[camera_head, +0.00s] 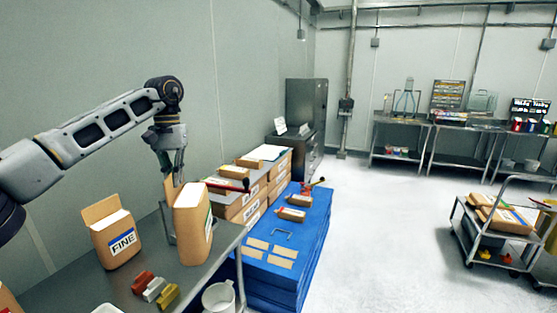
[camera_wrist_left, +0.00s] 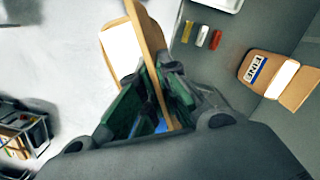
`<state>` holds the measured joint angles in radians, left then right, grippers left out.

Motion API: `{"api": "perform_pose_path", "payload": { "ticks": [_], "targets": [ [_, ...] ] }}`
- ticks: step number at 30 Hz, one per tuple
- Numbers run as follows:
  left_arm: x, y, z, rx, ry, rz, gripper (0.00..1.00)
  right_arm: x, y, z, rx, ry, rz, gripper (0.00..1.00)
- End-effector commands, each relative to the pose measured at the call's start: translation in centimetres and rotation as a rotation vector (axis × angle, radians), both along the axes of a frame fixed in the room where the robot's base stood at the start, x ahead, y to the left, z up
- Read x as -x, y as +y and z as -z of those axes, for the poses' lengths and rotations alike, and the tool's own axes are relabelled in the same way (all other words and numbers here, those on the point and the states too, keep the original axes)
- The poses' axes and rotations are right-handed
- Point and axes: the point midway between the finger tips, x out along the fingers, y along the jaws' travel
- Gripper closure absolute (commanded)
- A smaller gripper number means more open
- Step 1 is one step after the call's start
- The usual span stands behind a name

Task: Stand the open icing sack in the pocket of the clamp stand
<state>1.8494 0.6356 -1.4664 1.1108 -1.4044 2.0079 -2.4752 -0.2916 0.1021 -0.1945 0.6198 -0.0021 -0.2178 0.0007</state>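A brown open sack (camera_head: 192,228) with a white top and a green-edged label, unreadable from here, is upright near the table's far edge. My left gripper (camera_head: 175,178) is above it, with its fingers on either side of its raised back flap. In the left wrist view the flap of this sack (camera_wrist_left: 122,48) runs between my green-padded fingers (camera_wrist_left: 155,100), which look closed on it. I cannot tell whether its base touches the table. A thin grey upright (camera_head: 166,222) behind the sack may be the clamp stand; its pocket is hidden. My right gripper is out of view.
Another open sack marked FINE (camera_head: 119,241) stands to the left on the metal table (camera_head: 75,280). Red, white and yellow clips (camera_head: 153,289) and a white pail (camera_head: 218,298) are at the front. Beyond is a blue-covered pallet (camera_head: 268,292) with boxes; a trolley (camera_head: 492,240) stands right.

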Motion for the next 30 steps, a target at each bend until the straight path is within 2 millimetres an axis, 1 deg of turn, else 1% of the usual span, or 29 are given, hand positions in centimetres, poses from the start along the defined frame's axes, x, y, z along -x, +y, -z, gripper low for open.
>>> {"api": "perform_pose_path", "payload": {
  "ticks": [5, 8, 19, 30],
  "targets": [
    [-0.2, -0.6, 1.6, 0.004, -0.003, 0.016, 1.0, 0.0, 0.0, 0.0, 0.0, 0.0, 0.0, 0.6],
    [-0.2, -1.0, 3.0, 0.002, -0.001, 0.024, 1.0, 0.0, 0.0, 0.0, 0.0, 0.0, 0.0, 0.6],
    [0.4, -2.6, 9.9, 0.002, -0.002, 0.06, 1.0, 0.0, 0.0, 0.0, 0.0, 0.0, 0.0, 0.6],
    [2.0, -4.1, 16.6, 0.002, -0.002, 0.091, 1.0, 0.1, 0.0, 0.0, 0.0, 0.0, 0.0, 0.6]
  ]
}}
